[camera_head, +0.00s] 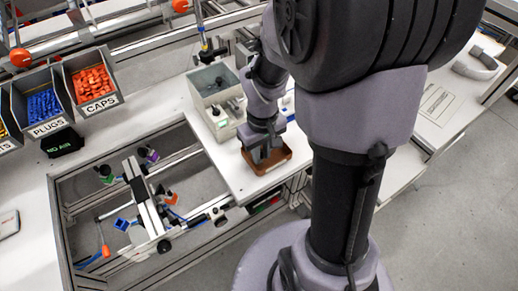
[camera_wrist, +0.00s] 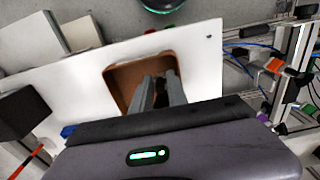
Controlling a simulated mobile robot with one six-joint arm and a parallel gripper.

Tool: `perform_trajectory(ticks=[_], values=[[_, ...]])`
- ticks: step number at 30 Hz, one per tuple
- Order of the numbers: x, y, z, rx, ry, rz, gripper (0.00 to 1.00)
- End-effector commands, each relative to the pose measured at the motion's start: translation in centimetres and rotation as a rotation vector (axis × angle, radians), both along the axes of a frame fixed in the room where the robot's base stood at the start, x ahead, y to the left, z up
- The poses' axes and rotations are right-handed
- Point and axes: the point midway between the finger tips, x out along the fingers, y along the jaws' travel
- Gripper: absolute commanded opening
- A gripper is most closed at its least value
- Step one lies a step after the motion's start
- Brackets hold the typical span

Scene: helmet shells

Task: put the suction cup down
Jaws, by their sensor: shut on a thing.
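My gripper (camera_head: 262,152) is low over a small brown tray (camera_head: 285,155) on the white worktop. The wrist view also shows my gripper (camera_wrist: 158,82), with its two grey fingers reaching down into the brown tray (camera_wrist: 125,78). The fingers are shut on a small dark thing, which I take to be the suction cup (camera_wrist: 171,82). The fingers hide most of it. I cannot tell whether it touches the tray floor.
Bins of orange caps (camera_head: 92,83) and blue plugs (camera_head: 44,104) are at the left. A frame with a clamp fixture (camera_head: 148,200) lies left of the tray. The worktop edge is close to the tray.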

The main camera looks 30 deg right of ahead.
Motion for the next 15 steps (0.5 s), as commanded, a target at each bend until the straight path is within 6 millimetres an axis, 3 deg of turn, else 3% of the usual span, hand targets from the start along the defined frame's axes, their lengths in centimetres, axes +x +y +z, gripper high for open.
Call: perform_trajectory(ticks=[6,7,8,15], values=[[0.0,0.02,-0.23,0.0,0.0,0.0,0.0],[0.0,0.02,-0.25,0.0,0.0,0.0,0.21],[0.0,0.02,-0.17,0.0,0.0,0.0,0.27],[0.0,0.02,-0.12,0.0,0.0,0.0,0.28]])
